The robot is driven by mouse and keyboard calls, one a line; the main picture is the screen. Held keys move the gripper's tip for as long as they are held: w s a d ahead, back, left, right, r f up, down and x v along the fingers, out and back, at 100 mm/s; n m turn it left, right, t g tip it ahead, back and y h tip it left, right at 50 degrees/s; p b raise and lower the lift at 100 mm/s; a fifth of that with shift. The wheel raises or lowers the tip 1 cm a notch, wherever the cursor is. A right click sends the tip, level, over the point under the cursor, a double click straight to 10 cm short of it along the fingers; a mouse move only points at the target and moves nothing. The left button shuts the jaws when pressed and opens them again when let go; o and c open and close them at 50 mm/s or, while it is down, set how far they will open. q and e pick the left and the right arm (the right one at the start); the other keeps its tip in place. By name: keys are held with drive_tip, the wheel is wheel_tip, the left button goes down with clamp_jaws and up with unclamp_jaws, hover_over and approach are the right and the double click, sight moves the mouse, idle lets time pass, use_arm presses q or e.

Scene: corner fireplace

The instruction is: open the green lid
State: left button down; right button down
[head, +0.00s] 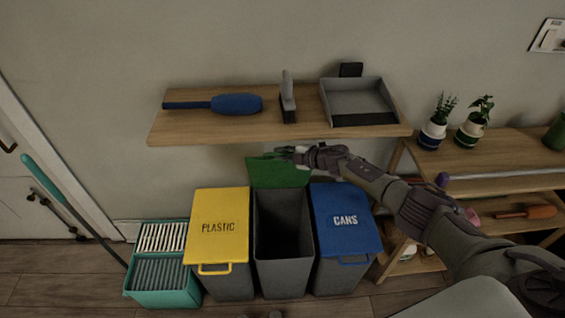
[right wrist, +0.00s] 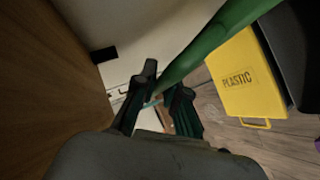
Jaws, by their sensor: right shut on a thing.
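The green lid (head: 278,174) stands raised at the back of the middle grey bin (head: 283,240), whose dark inside shows from above. My right gripper (head: 286,153) is at the lid's upper edge, under the wall shelf, and is shut on the lid. In the right wrist view the green lid (right wrist: 215,38) runs as a curved band beside and behind the fingers (right wrist: 164,88); the exact contact is hard to see. My left gripper is not in view.
A yellow PLASTIC bin lid (head: 218,215) is on the left and a blue CANS lid (head: 345,225) on the right, both closed. A wooden shelf (head: 200,125) with brush and dustpan (head: 358,98) hangs just above my gripper. A teal crate (head: 163,290) stands at left.

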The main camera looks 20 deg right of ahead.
drive_tip(key=shift+w+r, duration=0.1)
drive_tip(key=shift+w, duration=0.05)
drive_tip(key=c, duration=1.2)
unclamp_jaws()
drive_tip(key=shift+d, duration=0.1)
drive_tip(key=shift+s+d+r, duration=0.2)
drive_tip(key=shift+s+d, duration=0.15)
drive_tip(key=shift+s, duration=0.1)
drive_tip(key=v, duration=1.1)
drive_tip(key=shift+w+a, duration=0.1)
drive_tip(key=shift+a, duration=0.1)
